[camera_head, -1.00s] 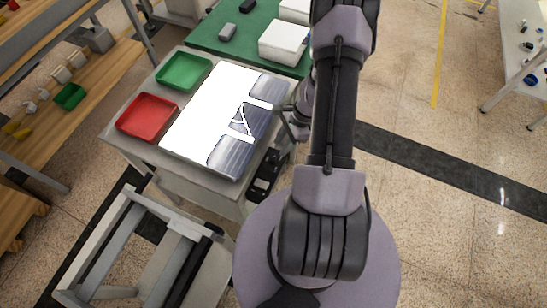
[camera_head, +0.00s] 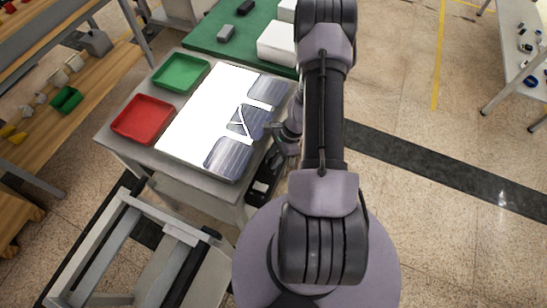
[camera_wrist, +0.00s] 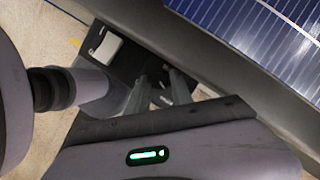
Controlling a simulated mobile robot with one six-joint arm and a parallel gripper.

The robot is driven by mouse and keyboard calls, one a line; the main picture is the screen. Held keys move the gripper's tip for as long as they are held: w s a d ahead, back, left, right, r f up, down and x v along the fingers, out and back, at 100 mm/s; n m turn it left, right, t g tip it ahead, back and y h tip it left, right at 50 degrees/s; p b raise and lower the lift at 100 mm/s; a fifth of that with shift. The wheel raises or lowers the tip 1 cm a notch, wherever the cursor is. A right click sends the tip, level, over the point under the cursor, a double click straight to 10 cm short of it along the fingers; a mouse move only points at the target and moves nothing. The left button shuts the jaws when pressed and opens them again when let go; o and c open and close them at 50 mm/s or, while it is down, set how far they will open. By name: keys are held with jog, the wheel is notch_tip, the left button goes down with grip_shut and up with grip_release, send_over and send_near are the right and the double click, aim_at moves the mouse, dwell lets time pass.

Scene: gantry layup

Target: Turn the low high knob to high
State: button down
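A black control box (camera_head: 263,188) sits low against the right side of the grey table in the head view, partly covered by my arm. It also shows in the wrist view (camera_wrist: 122,62), with a pale label on its face. My gripper (camera_wrist: 157,82) is in front of this box in the wrist view, its two grey fingers spaced apart. The low-high knob cannot be made out; the area between and behind the fingers is dark. I cannot tell whether the fingers touch anything. In the head view my wrist is beside the table's right edge, and the fingertips are not clear.
The table (camera_head: 120,157) carries a red tray (camera_head: 143,119), a green tray (camera_head: 181,73) and a white board with blue solar cells (camera_head: 228,158). The table's edge and cells lie close to my fingers in the wrist view. Open floor lies to the right.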

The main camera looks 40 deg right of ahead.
jog(key=shift+f+m+b, duration=0.4)
jog(key=shift+m+b, duration=0.1)
jog(key=shift+b, duration=0.65)
jog(key=shift+f+m+t+b, duration=0.1)
jog(key=shift+m+t+b, duration=0.3)
jog(key=shift+m+b, duration=0.55)
jog(key=b, duration=0.1)
jog(key=m+b, duration=0.1)
jog(key=b, duration=0.1)
jog(key=shift+s+a+r+m+t+h, duration=0.15)
jog(key=shift+r+m+t+h, duration=0.1)
jog(key=shift+r+t+h, duration=0.15)
jog(key=shift+r, duration=0.1)
jog(key=c, duration=1.4)
grip_release()
jog(key=shift+c, duration=0.2)
